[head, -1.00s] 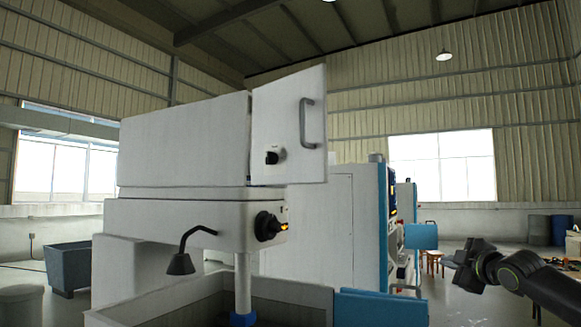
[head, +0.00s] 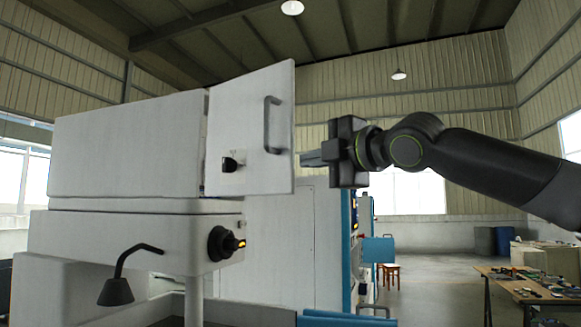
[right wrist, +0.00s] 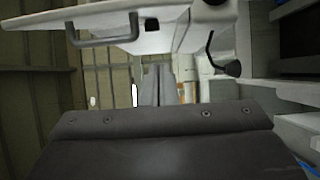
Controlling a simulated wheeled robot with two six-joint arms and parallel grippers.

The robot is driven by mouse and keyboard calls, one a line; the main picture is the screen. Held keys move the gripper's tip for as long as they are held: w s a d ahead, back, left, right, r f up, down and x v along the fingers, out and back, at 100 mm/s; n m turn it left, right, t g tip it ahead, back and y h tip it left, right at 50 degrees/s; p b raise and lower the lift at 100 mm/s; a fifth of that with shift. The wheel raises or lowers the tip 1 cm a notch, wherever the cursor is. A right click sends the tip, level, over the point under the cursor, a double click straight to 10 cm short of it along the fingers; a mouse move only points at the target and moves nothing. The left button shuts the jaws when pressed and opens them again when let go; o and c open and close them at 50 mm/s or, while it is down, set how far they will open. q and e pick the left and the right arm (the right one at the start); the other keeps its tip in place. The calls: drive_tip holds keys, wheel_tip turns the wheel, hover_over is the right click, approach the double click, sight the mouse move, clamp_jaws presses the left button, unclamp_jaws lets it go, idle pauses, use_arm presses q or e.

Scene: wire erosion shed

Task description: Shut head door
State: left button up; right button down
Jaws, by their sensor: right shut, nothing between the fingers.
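The white head door (head: 250,135) stands open, swung out from the end of the white machine head (head: 130,150), with a dark gap along its hinge edge. It has a grey bar handle (head: 268,125) and a small black knob (head: 231,164). My right gripper (head: 308,158) is shut and empty, just right of the door's free edge in the head view; I cannot tell whether it touches. In the right wrist view the door (right wrist: 40,30) and handle (right wrist: 105,42) are at the top left, above the closed fingers (right wrist: 159,88). My left gripper is not in view.
Below the head are a black rotary switch (head: 222,243) and a bent lamp arm (head: 117,290). A white and blue cabinet (head: 280,240) stands behind. A table with tools (head: 515,285) is at the right. Open floor lies between them.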

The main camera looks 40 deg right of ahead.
sight(293, 167)
drive_tip(key=w+d+p, duration=0.1)
drive_tip(key=w, duration=0.2)
drive_tip(key=w+d+p, duration=0.1)
drive_tip(key=w, duration=0.2)
drive_tip(key=w+d+p, duration=0.1)
drive_tip(key=w+p, duration=0.1)
drive_tip(key=w, duration=0.1)
drive_tip(key=shift+w+d, duration=0.2)
drive_tip(key=shift+d, duration=0.65)
drive_tip(key=shift+a, duration=0.25)
